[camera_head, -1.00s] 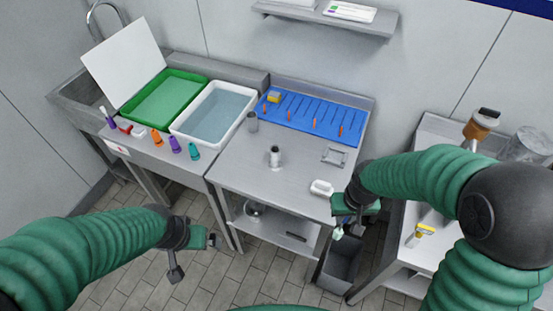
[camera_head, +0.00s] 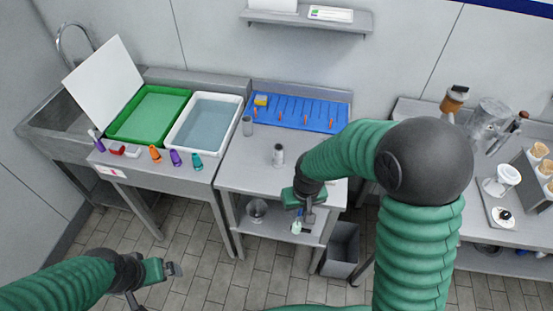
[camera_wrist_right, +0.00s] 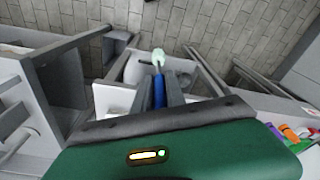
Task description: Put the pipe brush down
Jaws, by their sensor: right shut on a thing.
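My right gripper (camera_head: 303,222) is in front of the middle steel table's front edge. It is shut on the pipe brush, whose pale green bristle end (camera_head: 296,228) shows below the fingers. In the right wrist view the brush's blue handle (camera_wrist_right: 159,92) sits between the two grey fingers, with the pale bristles (camera_wrist_right: 158,57) pointing away from the gripper. My left gripper (camera_head: 155,284) is open and empty, low over the floor at the left, clear of the tables.
The middle table (camera_head: 240,172) bears a blue mat (camera_head: 330,119) with orange pegs and a steel cup (camera_head: 278,154). A white water tub (camera_head: 170,143) and green tray (camera_head: 112,128) stand left. A grey bin (camera_head: 342,242) is on the floor. The tabletop's left front is clear.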

